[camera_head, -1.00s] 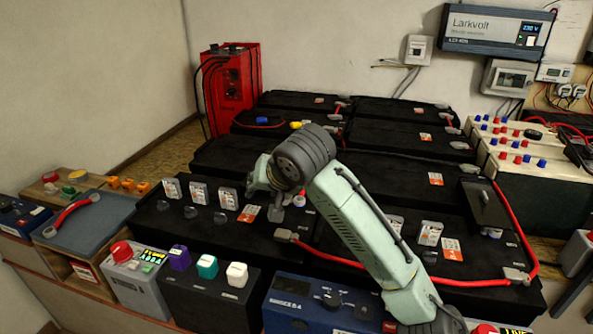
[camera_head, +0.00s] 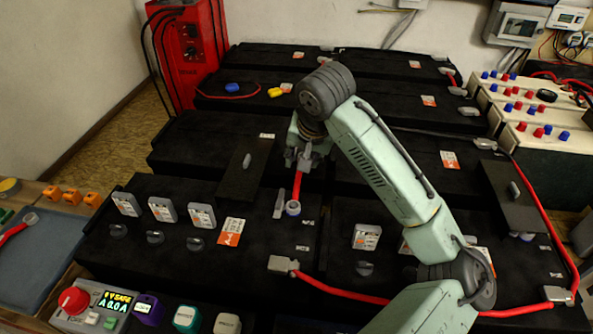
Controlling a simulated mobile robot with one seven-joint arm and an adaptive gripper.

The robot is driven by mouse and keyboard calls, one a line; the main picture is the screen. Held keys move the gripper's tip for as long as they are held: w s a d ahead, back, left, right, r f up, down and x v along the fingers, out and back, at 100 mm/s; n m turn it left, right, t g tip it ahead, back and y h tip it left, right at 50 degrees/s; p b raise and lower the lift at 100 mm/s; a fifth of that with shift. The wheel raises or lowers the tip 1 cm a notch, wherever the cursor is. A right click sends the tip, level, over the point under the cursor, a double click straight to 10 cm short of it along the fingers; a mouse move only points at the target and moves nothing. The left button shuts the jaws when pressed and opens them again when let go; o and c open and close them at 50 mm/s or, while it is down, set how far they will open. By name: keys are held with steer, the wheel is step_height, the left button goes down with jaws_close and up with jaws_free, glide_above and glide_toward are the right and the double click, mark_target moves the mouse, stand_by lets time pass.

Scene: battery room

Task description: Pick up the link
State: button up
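A red link with a grey end (camera_head: 30,219) lies on the blue-grey mat (camera_head: 40,262) at the left edge, partly cut off by the frame. My gripper (camera_head: 302,160) points down over the batteries, right above this red piece. Its fingers are small, and I cannot tell whether they touch or hold the red piece.
Black batteries (camera_head: 160,230) fill the middle, with upright grey labelled blocks (camera_head: 202,214) and black covers (camera_head: 243,168) on them. A red cable (camera_head: 340,292) crosses the front. A red charger (camera_head: 190,55) stands at the back left. A grey control box (camera_head: 92,304) is in front.

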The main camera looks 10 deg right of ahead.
mark_target(299, 178)
steer(key=p+x, duration=0.1)
steer(key=x, duration=0.7)
steer(key=shift+s+f, duration=0.15)
steer(key=shift+f, duration=0.15)
steer(key=shift+c, duration=0.5)
jaws_close()
